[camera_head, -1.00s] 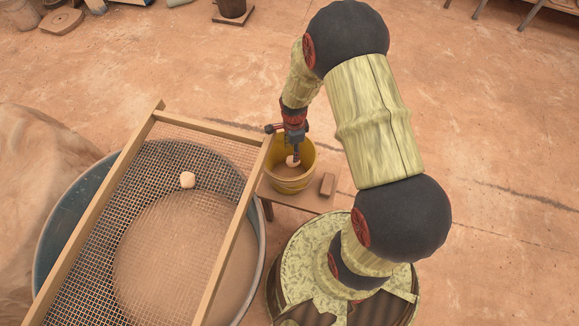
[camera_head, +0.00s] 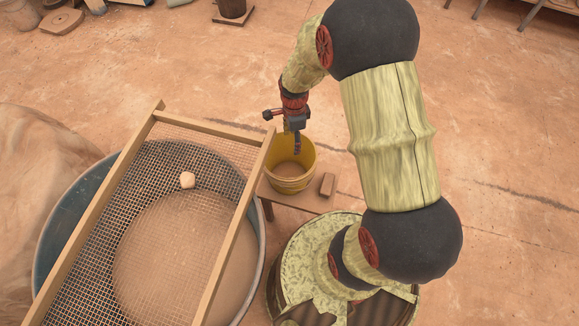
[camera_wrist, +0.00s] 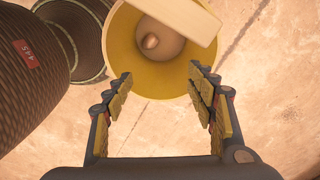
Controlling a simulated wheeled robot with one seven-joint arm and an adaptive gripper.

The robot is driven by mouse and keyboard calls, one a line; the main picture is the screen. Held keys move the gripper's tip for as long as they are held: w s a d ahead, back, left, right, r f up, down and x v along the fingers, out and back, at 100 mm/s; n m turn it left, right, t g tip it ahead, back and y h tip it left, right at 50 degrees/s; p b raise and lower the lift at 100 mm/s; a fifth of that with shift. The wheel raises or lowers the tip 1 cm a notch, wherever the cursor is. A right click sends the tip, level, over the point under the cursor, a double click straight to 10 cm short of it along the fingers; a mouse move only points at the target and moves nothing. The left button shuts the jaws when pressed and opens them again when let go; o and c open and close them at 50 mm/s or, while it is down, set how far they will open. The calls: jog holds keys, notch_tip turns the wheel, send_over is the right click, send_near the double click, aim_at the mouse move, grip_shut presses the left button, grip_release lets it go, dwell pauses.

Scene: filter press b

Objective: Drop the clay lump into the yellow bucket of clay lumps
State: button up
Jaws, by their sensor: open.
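My gripper (camera_head: 297,149) hangs over the yellow bucket (camera_head: 292,182) in the head view. In the wrist view its two fingers (camera_wrist: 160,78) are spread with nothing between them. The yellow bucket (camera_wrist: 125,45) lies beyond the fingertips there. A small rounded brownish lump (camera_wrist: 150,41) shows inside the bucket, apart from the fingers. In the head view the bucket's inside looks clay-coloured, and single lumps cannot be told apart. Another pale clay lump (camera_head: 187,180) lies on the mesh sieve, left of the bucket.
The wood-framed sieve (camera_head: 240,215) rests across a large round tub (camera_head: 258,262). The bucket stands on a small wooden stool (camera_head: 300,203) beside a small brown block (camera_head: 327,185). A pale bar (camera_wrist: 185,15) crosses above the bucket in the wrist view. Open floor lies behind.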

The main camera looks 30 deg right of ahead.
jog(key=shift+r, duration=2.35)
jog(key=s+a+r+n+t, duration=0.2)
jog(key=s+r+n, duration=0.3)
jog(key=r, duration=0.5)
jog(key=s+a+r+n+t, duration=0.1)
jog(key=s+a+r+n, duration=0.3)
jog(key=r+n, duration=0.5)
jog(key=s+a+r+n+t, duration=0.2)
jog(key=s+r+n, duration=0.4)
jog(key=r, duration=0.4)
jog(key=shift+s+a+r+n+t, duration=0.35)
jog(key=shift+s+a, duration=0.25)
jog(key=shift+s, duration=0.25)
